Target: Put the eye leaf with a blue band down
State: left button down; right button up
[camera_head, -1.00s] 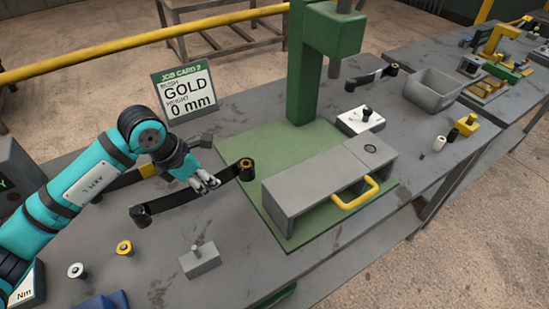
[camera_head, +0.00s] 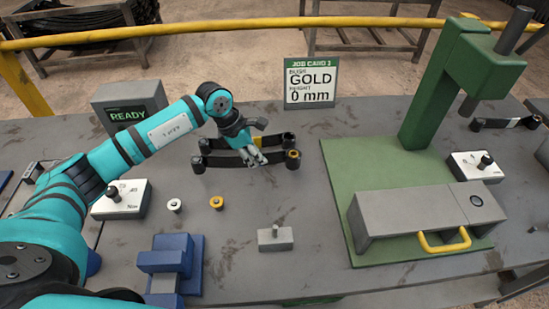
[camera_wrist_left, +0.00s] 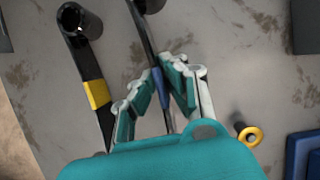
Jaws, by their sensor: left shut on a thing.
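The eye leaf with a blue band (camera_wrist_left: 160,88) is a dark bar gripped across its band in the left wrist view. In the head view, this leaf (camera_head: 218,161) is the front one of two dark bars, with a gold-ringed eye at its right end. My left gripper (camera_head: 258,160) is shut on it from above; its fingers (camera_wrist_left: 157,92) straddle the band. The leaf is low over the table; I cannot tell whether it touches. Beside and behind it lies a leaf with a yellow band (camera_wrist_left: 96,94), shown in the head view too (camera_head: 214,144). My right gripper is not in view.
A job card (camera_head: 311,84) reads GOLD, 0 mm. In front lie a white bush (camera_head: 174,205), a gold bush (camera_head: 216,202), a grey block (camera_head: 275,239) and a blue fixture (camera_head: 170,262). A green press (camera_head: 375,170) stands right. Bare table (camera_head: 245,265) lies between them.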

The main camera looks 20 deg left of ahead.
pick_arm(q)
jog(key=shift+w+a, duration=0.2)
jog(key=shift+a, duration=0.55)
notch_tip(320, 180, down, 2)
jog(key=shift+d+f+p, duration=0.1)
jog(key=shift+f+p, duration=0.15)
jog(key=shift+p, duration=0.6)
jog(key=shift+f, duration=0.45)
jog(key=shift+f, duration=0.1)
jog(key=c, duration=1.4)
grip_release()
jog(key=shift+s, duration=0.15)
jog(key=shift+c, duration=0.2)
